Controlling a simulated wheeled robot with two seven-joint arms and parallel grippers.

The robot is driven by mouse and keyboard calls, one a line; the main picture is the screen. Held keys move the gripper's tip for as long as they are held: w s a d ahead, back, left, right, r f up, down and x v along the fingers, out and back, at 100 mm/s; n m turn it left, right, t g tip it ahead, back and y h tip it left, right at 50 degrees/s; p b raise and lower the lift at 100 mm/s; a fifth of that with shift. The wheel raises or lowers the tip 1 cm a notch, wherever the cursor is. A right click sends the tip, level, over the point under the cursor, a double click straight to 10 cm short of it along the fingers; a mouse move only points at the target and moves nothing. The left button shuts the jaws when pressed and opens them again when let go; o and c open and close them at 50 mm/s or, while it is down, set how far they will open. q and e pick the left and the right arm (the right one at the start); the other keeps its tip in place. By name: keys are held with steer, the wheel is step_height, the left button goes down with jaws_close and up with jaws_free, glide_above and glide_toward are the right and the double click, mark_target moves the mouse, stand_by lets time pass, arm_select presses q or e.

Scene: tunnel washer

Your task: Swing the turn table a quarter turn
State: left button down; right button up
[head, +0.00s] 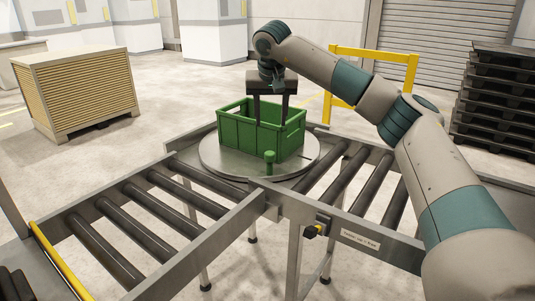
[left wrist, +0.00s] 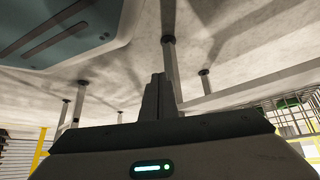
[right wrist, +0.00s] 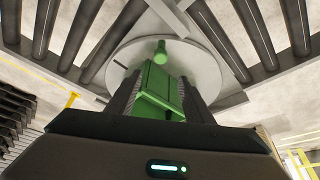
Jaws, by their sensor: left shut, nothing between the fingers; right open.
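The turn table (head: 218,163) is a round grey metal disc at the corner where two roller tracks meet. A green crate (head: 249,136) stands upright on it. A green upright knob (head: 270,157) stands on the disc near its front edge, beside the crate; it also shows in the right wrist view (right wrist: 160,52). My right gripper (head: 271,119) is open and points down over the crate, its fingers apart. In the right wrist view the crate (right wrist: 160,95) shows between the fingers; contact cannot be told. My left gripper (left wrist: 158,90) is shut and empty, outside the head view.
Roller tracks run to the front left (head: 125,225) and to the right (head: 345,185) of the disc, with raised side rails. A slatted wooden-framed box (head: 75,90) stands at the left. A yellow barrier (head: 375,57) and stacked dark pallets (head: 490,100) stand behind at the right.

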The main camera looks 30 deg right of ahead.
steer(key=p, duration=0.2)
glide_toward(270, 153)
steer(key=f, duration=0.1)
steer(key=p+x, duration=0.1)
steer(key=x, duration=0.8)
steer(key=shift+w+p, duration=0.2)
steer(key=shift+p, duration=0.15)
steer(key=shift+w+d+f, duration=0.1)
steer(key=shift+d+f, duration=0.05)
steer(key=shift+f, duration=0.15)
arm_select(q)
steer(key=s+a+f+g, duration=0.1)
steer(key=s+a+f, duration=0.1)
steer(key=s, duration=0.3)
steer(key=s+a+f+g+y, duration=0.1)
steer(key=s+a+g, duration=0.1)
steer(key=s, duration=0.4)
steer(key=shift+s+a+f, duration=0.3)
steer(key=shift+a+f, duration=0.1)
steer(key=shift+a, duration=0.5)
arm_select(e)
jaws_close()
